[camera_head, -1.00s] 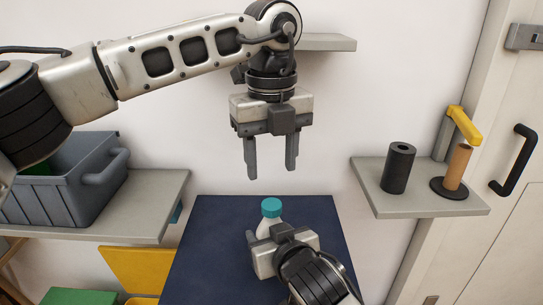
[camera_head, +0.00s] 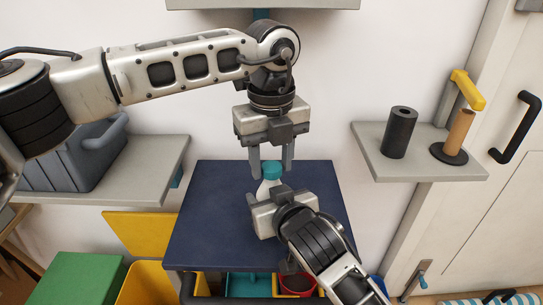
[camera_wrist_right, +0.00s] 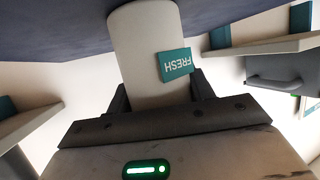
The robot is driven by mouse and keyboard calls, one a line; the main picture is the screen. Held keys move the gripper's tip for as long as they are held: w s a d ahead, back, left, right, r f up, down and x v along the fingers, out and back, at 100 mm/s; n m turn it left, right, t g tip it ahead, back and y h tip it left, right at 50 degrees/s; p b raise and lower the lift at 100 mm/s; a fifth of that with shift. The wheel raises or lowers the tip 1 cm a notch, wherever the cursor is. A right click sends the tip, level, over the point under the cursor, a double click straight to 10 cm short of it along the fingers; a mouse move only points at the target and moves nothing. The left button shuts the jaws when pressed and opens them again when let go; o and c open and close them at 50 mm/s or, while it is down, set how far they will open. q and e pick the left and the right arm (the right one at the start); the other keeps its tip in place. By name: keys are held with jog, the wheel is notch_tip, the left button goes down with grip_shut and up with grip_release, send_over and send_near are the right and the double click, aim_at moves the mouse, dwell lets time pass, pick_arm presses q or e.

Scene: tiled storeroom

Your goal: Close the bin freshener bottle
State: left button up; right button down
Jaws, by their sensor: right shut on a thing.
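The white bin freshener bottle (camera_head: 263,190) stands on the dark blue table (camera_head: 215,225), partly hidden behind my right gripper. Its teal cap (camera_head: 272,171) sits at the top of the bottle; I cannot tell how tightly it is seated. My right gripper (camera_head: 266,203) is shut on the bottle's body. The right wrist view shows the white bottle (camera_wrist_right: 145,45) with its teal "FRESH" label between the fingers (camera_wrist_right: 160,92). My left gripper (camera_head: 272,174) points down, open, with its fingertips at cap height on either side of the cap in the picture. Contact with the cap is not visible.
A right shelf (camera_head: 405,168) holds a black roll (camera_head: 399,132) and a cardboard tube on a stand (camera_head: 457,137). A left shelf (camera_head: 125,180) holds a grey crate (camera_head: 85,160). Green (camera_head: 80,280) and yellow (camera_head: 150,285) bins stand low at left. The tabletop around the bottle is clear.

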pick_arm(q)
jog(key=c, duration=0.7)
jog(key=m, duration=2)
jog(key=shift+m, duration=0.3)
jog(key=m, duration=0.7)
jog(key=shift+f, duration=0.1)
jog(key=o, duration=1.2)
